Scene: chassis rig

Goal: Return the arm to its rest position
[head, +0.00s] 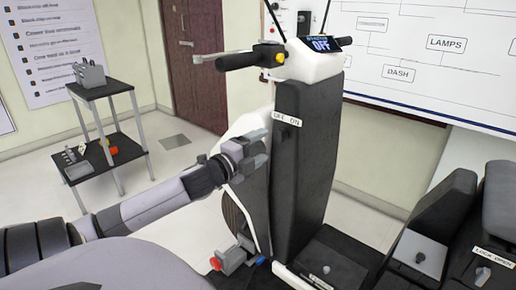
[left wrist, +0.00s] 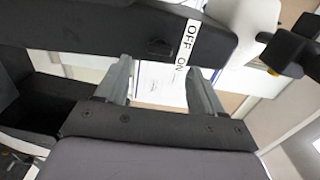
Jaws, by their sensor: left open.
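My left arm reaches in from the left in the head view, and its gripper (head: 256,137) is beside the scooter's dark front column (head: 302,165). In the left wrist view the two fingers of the gripper (left wrist: 160,85) stand apart with nothing seen between them. The OFF/ON label (head: 287,119) on the column is just right of the gripper; it also shows in the left wrist view (left wrist: 187,45). A small dark switch-like part is beside the label in the wrist view. I cannot tell whether a finger touches the column. My right gripper is not in view.
The handlebar (head: 240,61) and a display reading OFF (head: 322,43) are above the gripper. A red and grey connector (head: 230,258) is low by the column. A two-tier stand (head: 100,90) is at left. Seat parts (head: 430,235) are at right. Floor between stand and scooter is clear.

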